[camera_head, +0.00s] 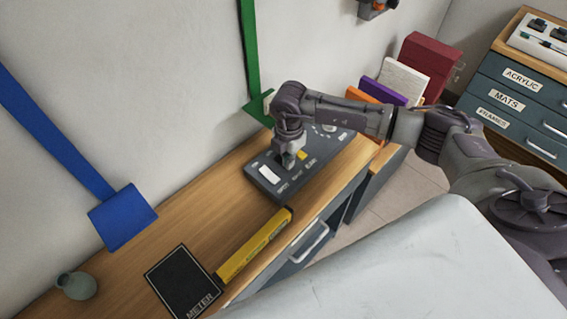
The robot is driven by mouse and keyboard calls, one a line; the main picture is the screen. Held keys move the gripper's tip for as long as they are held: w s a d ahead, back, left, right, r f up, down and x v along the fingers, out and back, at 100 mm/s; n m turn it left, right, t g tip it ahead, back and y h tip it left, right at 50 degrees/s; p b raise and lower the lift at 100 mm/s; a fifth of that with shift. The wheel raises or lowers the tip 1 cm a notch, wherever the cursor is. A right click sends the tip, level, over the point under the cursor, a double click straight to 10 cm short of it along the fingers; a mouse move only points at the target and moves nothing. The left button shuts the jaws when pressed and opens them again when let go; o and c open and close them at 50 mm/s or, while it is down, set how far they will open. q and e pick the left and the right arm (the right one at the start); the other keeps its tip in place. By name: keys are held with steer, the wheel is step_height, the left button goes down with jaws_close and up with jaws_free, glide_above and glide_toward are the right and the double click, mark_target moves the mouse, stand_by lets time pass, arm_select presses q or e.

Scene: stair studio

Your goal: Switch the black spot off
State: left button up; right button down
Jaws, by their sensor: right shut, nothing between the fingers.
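A dark grey control panel (325,147) with white lettering lies on the wooden counter. It carries a white rectangular switch (269,174) near its left end, a yellow part (302,155) and more controls to the right. The word SPOT seems to be printed near the white switch. My right gripper (288,163) points down over the left part of the panel, shut and empty, its tips at or just above the surface beside the white switch. Whether it touches is unclear, and it hides part of the panel. No black spot lamp is clearly seen. My left gripper is out of view.
A yellow bar (254,246), a black METER mat (184,284) and a small grey-green vase (76,285) are on the counter (190,229). Blue (122,216) and green (247,60) strips run down the wall. Colored upright boards (428,66) and a labelled drawer cabinet (515,93) stand at right.

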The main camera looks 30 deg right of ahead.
steer(key=shift+r+p, duration=2.65)
steer(key=shift+r, duration=0.85)
steer(key=shift+f, duration=0.1)
